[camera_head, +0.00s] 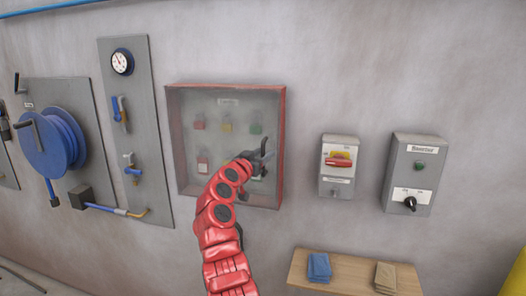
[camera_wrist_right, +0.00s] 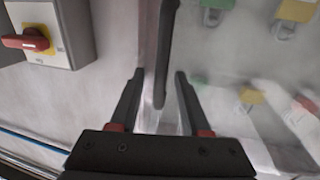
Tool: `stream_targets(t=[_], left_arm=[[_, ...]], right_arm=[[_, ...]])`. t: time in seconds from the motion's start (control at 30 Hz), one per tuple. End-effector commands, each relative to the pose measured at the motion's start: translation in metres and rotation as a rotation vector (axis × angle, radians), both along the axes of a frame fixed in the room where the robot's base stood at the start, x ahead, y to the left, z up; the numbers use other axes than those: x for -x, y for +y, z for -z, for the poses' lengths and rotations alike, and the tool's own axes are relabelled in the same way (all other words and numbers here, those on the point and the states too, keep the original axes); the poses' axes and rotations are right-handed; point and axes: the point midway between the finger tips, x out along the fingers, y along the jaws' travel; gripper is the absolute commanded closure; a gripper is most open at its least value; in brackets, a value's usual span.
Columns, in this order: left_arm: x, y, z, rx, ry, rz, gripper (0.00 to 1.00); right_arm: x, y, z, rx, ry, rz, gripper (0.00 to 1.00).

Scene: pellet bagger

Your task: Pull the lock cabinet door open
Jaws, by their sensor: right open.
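The lock cabinet (camera_head: 174,140) is a shallow red-framed box on the wall with a clear door (camera_head: 228,150), which looks shut. Several coloured padlocks show behind the door. A dark upright door handle (camera_wrist_right: 163,50) is near the door's edge in the right wrist view. My right gripper (camera_head: 257,157) is at the door's right side in the head view. In the right wrist view its two fingers are apart, with the handle appearing between their tips; I cannot tell whether they touch it. My left gripper is not in view.
Right of the cabinet are a grey switch box with a red rotary handle (camera_head: 339,160) and a second grey control box (camera_head: 413,170). A wooden shelf (camera_head: 345,270) with folded cloths is below. A gauge panel (camera_head: 140,180) and a blue hose reel (camera_head: 50,145) are left.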

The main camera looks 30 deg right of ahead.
Motion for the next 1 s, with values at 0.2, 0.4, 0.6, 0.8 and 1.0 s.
stream_targets(t=[0.2, 0.4, 0.6, 0.8, 1.0], left_arm=[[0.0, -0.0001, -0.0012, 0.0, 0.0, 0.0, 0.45], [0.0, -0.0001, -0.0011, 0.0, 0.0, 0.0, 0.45], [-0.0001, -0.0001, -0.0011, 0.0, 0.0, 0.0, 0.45], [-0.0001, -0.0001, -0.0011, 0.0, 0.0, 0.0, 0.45], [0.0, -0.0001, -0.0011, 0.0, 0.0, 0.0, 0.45]], right_arm=[[-0.0016, -0.0035, 0.0002, 0.0, 0.0, 0.0, 0.53], [-0.0017, -0.0032, 0.0, 0.0, 0.0, 0.0, 0.62], [-0.0016, -0.0031, 0.0, 0.0, 0.0, 0.0, 0.98], [-0.0016, -0.003, -0.0001, 0.0, 0.0, 0.0, 1.0], [-0.0016, -0.0031, -0.0001, 0.0, 0.0, 0.0, 1.0]])
